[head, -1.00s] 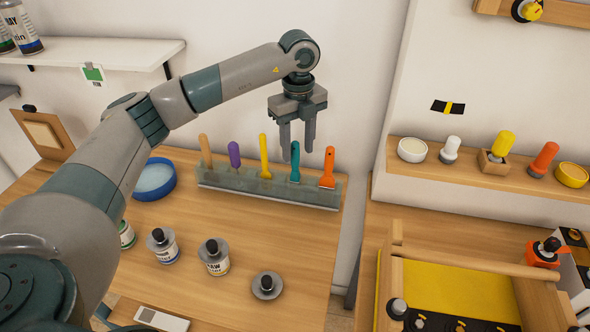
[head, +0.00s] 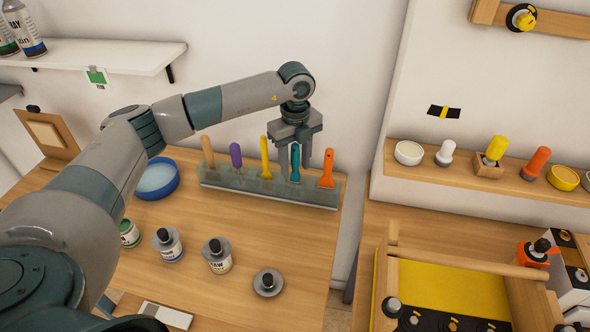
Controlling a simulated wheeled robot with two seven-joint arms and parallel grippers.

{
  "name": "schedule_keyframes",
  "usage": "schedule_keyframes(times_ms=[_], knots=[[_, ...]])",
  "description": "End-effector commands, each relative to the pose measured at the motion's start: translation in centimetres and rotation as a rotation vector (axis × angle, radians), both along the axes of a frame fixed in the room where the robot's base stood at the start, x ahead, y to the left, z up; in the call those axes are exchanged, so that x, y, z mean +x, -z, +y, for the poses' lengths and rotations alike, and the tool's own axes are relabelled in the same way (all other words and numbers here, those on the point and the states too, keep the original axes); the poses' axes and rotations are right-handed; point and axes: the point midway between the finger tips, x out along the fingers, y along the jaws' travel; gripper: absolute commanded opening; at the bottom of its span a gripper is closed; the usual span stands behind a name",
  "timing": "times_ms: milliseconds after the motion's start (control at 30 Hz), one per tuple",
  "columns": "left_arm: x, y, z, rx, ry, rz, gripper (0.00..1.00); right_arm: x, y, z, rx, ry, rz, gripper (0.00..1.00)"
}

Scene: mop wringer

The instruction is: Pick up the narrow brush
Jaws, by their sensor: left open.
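A grey rack (head: 225,182) on the wooden table holds several upright tools by their handles: wooden (head: 207,150), purple (head: 235,154), yellow (head: 264,152), teal (head: 295,162) and orange (head: 327,168). I cannot tell which one is the narrow brush; their lower ends are in the rack and hard to make out. My left gripper (head: 295,162) is open and points down at the teal handle. The teal handle shows between its two fingers; I cannot tell whether they touch it. My right gripper is not in view.
A blue bowl (head: 157,180) stands left of the rack. Several jars, one of them a labelled jar (head: 218,256), stand in front. A wall shelf (head: 100,55) is at the upper left. A ledge with small tools (head: 480,174) is on the right.

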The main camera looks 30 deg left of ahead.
Motion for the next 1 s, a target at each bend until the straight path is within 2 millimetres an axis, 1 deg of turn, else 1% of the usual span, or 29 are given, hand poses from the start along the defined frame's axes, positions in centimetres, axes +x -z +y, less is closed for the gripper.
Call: schedule_keyframes(times_ms=[33, 133, 533, 567, 600, 667, 700, 733, 1000], knots=[[-0.05, 0.28, 0.02, 0.001, 0.000, 0.002, 0.42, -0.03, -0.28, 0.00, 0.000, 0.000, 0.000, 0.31], [-0.05, 0.64, 0.02, 0.001, 0.000, 0.001, 0.42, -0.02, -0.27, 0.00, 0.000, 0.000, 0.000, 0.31], [-0.02, 0.62, 0.00, 0.000, 0.001, 0.000, 0.42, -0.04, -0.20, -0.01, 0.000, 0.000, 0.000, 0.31], [-0.02, 0.62, 0.00, 0.000, 0.001, 0.000, 0.39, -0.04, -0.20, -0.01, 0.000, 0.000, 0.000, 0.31], [-0.02, 0.62, 0.00, 0.000, 0.001, 0.000, 0.30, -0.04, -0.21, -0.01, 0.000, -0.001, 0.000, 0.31], [-0.02, 0.61, 0.00, 0.000, 0.001, 0.000, 0.15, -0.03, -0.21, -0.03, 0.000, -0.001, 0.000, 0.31], [-0.02, 0.61, 0.00, 0.000, 0.001, 0.000, 0.06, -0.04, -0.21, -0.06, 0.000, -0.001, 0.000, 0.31], [-0.02, 0.61, 0.00, 0.000, 0.001, 0.000, 0.01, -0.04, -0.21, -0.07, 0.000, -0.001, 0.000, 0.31], [-0.02, 0.60, 0.01, 0.000, 0.001, 0.000, 0.00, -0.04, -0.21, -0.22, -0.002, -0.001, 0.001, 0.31]])
